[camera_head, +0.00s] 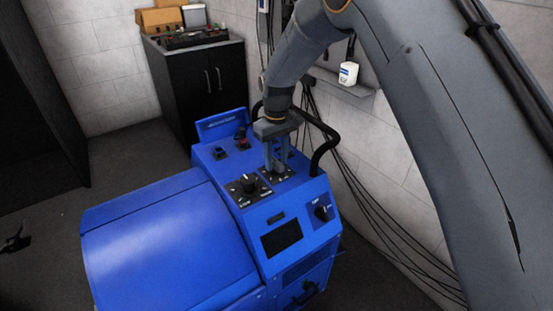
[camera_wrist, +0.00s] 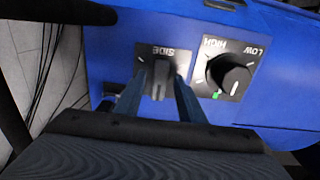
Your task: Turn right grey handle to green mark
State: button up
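My gripper (camera_head: 277,165) reaches down to the blue machine's top panel, over the plate behind the black dial. In the wrist view my gripper (camera_wrist: 161,82) has its two fingers on either side of the grey handle (camera_wrist: 160,78), on a black plate labelled "SIDE". The fingers look apart, with narrow gaps beside the handle; contact cannot be made out. No green mark shows on this plate; the fingers hide part of it. A black round dial (camera_wrist: 235,80), labelled HIGH and LOW, sits beside it with a green mark (camera_wrist: 216,95) at its edge. The dial (camera_head: 248,183) also shows in the head view.
The blue machine (camera_head: 165,240) has a dark screen (camera_head: 281,237) and a rotary switch (camera_head: 322,212) on its front. A black curved bar (camera_head: 325,145) rises close to my gripper. Cables hang along the wall. A black cabinet (camera_head: 200,85) stands behind.

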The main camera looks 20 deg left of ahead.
aim_at(276, 162)
jog(key=shift+r+b, duration=0.9)
jog(key=shift+r, duration=3)
